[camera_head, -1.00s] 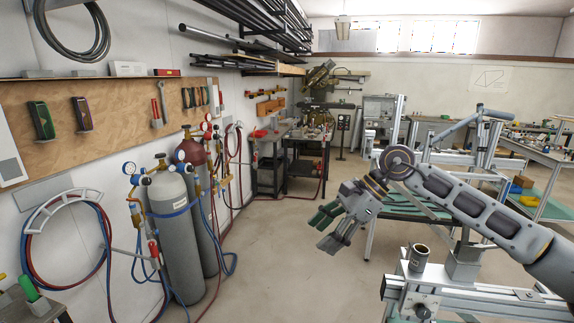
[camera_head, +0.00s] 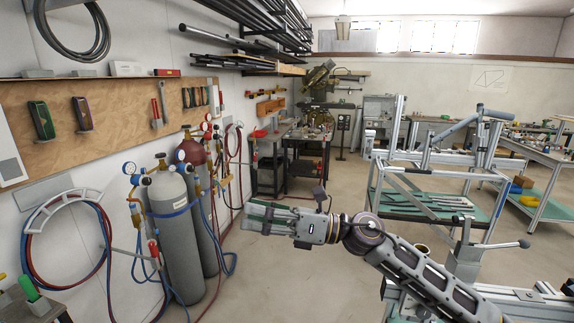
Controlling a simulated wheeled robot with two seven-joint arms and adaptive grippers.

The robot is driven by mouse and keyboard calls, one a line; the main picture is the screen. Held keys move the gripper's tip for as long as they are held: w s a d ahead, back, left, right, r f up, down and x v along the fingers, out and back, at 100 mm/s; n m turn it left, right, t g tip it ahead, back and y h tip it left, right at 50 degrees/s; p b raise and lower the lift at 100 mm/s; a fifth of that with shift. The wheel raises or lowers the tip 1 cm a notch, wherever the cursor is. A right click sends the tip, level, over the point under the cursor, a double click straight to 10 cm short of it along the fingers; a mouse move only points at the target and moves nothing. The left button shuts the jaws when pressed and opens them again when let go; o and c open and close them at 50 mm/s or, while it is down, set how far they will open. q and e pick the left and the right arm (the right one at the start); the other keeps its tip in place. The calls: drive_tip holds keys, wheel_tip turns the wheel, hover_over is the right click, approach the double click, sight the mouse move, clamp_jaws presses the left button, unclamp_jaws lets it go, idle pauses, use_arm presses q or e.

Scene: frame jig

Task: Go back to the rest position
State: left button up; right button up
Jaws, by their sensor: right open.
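My right arm comes in from the lower right. My right gripper (camera_head: 250,217) points left in mid-air, over the open floor, with its green-padded fingers stretched out and nothing seen between them. The fingers lie one behind the other in this view, so the gap between them is hard to see, but they look open. In the picture its fingertips come close to the grey gas cylinder (camera_head: 176,245), with the distance in depth unclear. My left gripper is not in view.
A metal frame jig (camera_head: 515,295) with clamps stands at the lower right, partly behind my right arm. A green-topped table (camera_head: 405,208) stands behind it. Gas cylinders with hoses stand along the left wall. The concrete floor (camera_head: 275,285) in the middle is clear.

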drive_tip(key=w+d+f+m+t+h, duration=0.35)
drive_tip(key=d+m+t+h, duration=0.2)
drive_tip(key=m+t, duration=0.6)
drive_tip(key=w+d+f+m+t+h, duration=0.2)
drive_tip(key=w+d+m+t+h, duration=0.35)
drive_tip(key=m, duration=1.15)
drive_tip(key=s+d+f+m+g+h, duration=0.2)
drive_tip(key=s+d+f+m+h, duration=0.15)
drive_tip(key=d+f+m, duration=0.4)
drive_tip(key=s+d+f+m+g+h, duration=0.25)
drive_tip(key=d+f+m+h, duration=0.2)
drive_tip(key=f, duration=0.65)
drive_tip(key=s+d+f+m+g, duration=0.3)
drive_tip(key=s+f+g, duration=0.2)
drive_tip(key=s+f, duration=0.5)
drive_tip(key=s+d+f+m+g, duration=0.25)
drive_tip(key=s+f+g, duration=0.45)
drive_tip(key=s, duration=0.5)
wheel_tip(320, 180, down, 34)
drive_tip(key=s, duration=0.3)
drive_tip(key=s+d+f, duration=0.2)
drive_tip(key=s+f, duration=0.7)
drive_tip(key=s, duration=0.2)
drive_tip(key=s+d+f+g+h, duration=0.1)
drive_tip(key=s+d+f, duration=0.1)
drive_tip(key=s+f, duration=0.8)
drive_tip(key=shift+s+f, duration=0.25)
drive_tip(key=shift+s, duration=0.2)
